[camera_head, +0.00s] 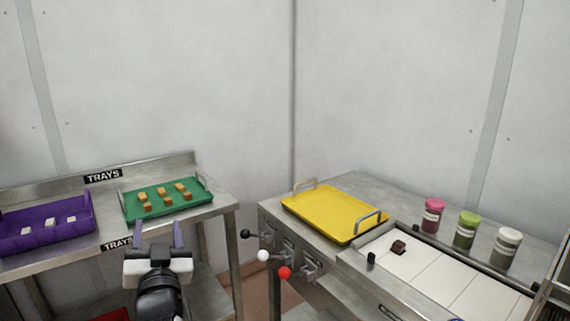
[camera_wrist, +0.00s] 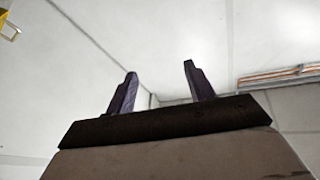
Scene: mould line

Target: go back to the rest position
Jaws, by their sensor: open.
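My gripper (camera_head: 157,238) is in the lower left of the head view, in front of the tray table. Its two purple-grey fingers stand apart and point up, with nothing between them. In the wrist view my gripper (camera_wrist: 160,85) also shows open and empty, against pale walls. In the head view the fingers overlap the table's front edge in the picture. I cannot tell how far they are from it.
The tray table (camera_head: 222,201) holds a purple tray (camera_head: 15,244) with white pieces and a green tray (camera_head: 130,209) with several orange-brown pieces. A yellow tray (camera_head: 335,214) lies on the right bench (camera_head: 395,194). Levers with coloured knobs (camera_head: 285,272) stick out. Pink, green and grey-lidded jars (camera_head: 508,248) stand right.

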